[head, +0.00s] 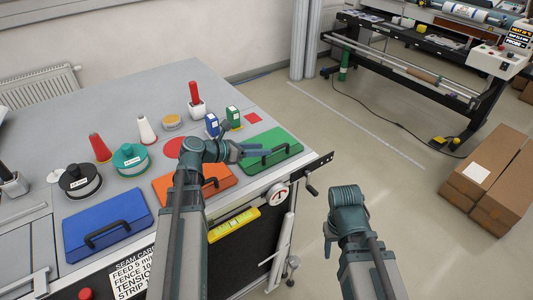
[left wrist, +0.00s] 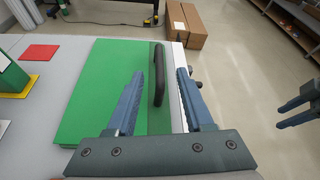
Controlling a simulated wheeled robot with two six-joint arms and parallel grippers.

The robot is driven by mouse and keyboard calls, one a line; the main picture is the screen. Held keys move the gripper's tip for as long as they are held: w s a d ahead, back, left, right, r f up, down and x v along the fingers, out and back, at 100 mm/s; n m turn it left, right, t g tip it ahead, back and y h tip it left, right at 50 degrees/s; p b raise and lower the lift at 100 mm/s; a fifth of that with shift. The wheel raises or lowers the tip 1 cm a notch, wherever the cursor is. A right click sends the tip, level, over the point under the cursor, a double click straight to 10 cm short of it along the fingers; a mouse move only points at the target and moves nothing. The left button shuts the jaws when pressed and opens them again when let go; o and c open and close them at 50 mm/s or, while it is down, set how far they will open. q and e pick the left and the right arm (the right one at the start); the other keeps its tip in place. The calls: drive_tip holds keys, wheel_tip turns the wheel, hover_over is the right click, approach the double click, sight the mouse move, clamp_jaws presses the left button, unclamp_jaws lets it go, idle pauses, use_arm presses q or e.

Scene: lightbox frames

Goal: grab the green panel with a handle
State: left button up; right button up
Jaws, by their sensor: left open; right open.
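The green panel (head: 262,143) lies flat near the right edge of the table, with a black handle (head: 275,154) along its front side. My left gripper (head: 255,150) is open over the panel. In the left wrist view the green panel (left wrist: 100,88) fills the middle left, and its handle (left wrist: 159,75) stands beyond and between the two open fingers of my left gripper (left wrist: 155,105). I cannot tell whether the fingers touch the handle. My right gripper (head: 336,228) is open and empty over the floor, right of the table; it also shows in the left wrist view (left wrist: 293,112).
An orange panel (head: 222,180) and a blue panel (head: 106,214) with handles lie left of the green one. Blue and green boxes (head: 233,116) stand behind it. A hand crank (head: 311,189) juts from the table's right corner. Cardboard boxes (head: 490,182) stand on the floor.

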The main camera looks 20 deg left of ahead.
sight(277, 149)
use_arm(q)
drive_tip(key=shift+x, duration=1.2)
drive_tip(key=shift+f+b+x, duration=0.1)
drive_tip(key=shift+b+x, duration=0.6)
drive_tip(key=shift+x, duration=0.65)
drive_tip(key=shift+f+b+x, duration=0.15)
drive_tip(key=shift+b+x, duration=0.55)
drive_tip(key=shift+x, duration=0.6)
drive_tip(key=shift+a+r, duration=0.1)
clamp_jaws()
